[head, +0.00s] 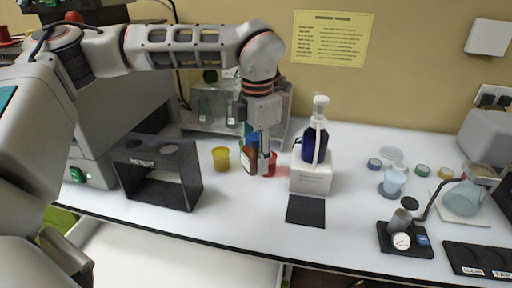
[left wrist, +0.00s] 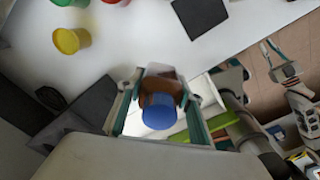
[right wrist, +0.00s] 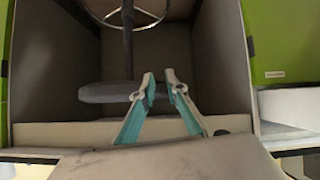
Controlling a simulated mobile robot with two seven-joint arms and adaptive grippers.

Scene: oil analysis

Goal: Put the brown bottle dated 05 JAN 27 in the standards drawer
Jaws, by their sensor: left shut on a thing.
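A brown bottle (head: 250,157) with a blue cap is held in my left gripper (head: 261,152), just above or at the white counter; I cannot tell whether it touches. In the left wrist view the bottle's blue cap (left wrist: 160,111) and brown shoulder sit between the two fingers of the left gripper (left wrist: 158,84). Its date is not readable. My right gripper (right wrist: 159,78) shows a gap between its fingertips and is empty, in front of a dark grey recess. A pale, drawer-like surface (head: 170,255) lies below the counter's front edge; no label on it shows.
A yellow cup (head: 221,158) and a red cup (head: 270,165) stand beside the bottle. A black stand (head: 158,172) is at left, a dark blue pump bottle (head: 315,142) on a white block at right. Counter is clear in front of the bottle.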

